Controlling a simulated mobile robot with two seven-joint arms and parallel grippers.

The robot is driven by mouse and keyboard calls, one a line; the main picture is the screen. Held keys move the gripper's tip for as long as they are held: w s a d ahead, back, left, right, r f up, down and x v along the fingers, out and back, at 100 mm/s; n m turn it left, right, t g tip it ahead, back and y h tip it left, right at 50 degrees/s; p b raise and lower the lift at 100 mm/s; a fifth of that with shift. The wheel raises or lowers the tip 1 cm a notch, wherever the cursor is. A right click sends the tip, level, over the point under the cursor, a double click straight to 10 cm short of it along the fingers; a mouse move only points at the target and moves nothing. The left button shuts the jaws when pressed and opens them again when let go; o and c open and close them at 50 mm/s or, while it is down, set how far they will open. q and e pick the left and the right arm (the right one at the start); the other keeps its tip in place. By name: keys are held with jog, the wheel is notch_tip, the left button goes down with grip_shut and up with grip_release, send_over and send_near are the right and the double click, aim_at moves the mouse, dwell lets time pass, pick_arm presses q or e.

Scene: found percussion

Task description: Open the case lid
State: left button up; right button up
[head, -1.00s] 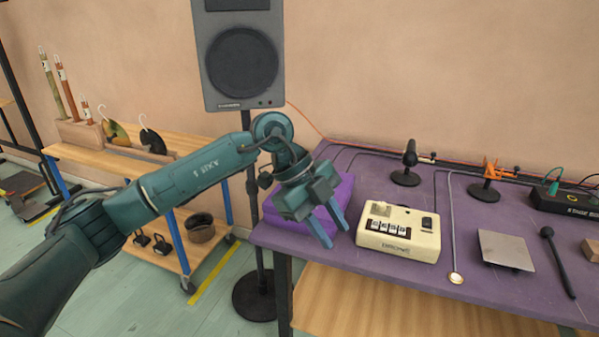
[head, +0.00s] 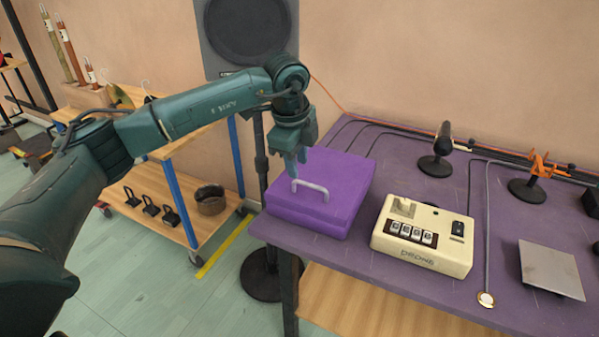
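The case is a purple box (head: 335,190) at the left end of the purple table, with its lid shut. A pale grey handle (head: 312,186) stands on the lid near its front left part. My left gripper (head: 296,168) points down just above and behind the handle. Its blue fingers show almost edge-on, close to the handle, and I cannot tell the gap between them or whether they touch it. My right gripper is not in view.
A cream box with several keys (head: 422,236) stands just right of the case. A microphone on a stand (head: 437,150), an orange clamp stand (head: 530,178) and a metal plate (head: 551,268) are farther right. A speaker (head: 247,35) stands behind my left arm.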

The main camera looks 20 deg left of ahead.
aim_at(300, 181)
pick_arm(q)
jog(key=shift+w+f, duration=0.25)
jog(key=shift+f, duration=0.85)
jog(key=shift+w+f, duration=0.2)
jog(key=shift+f, duration=0.9)
grip_shut()
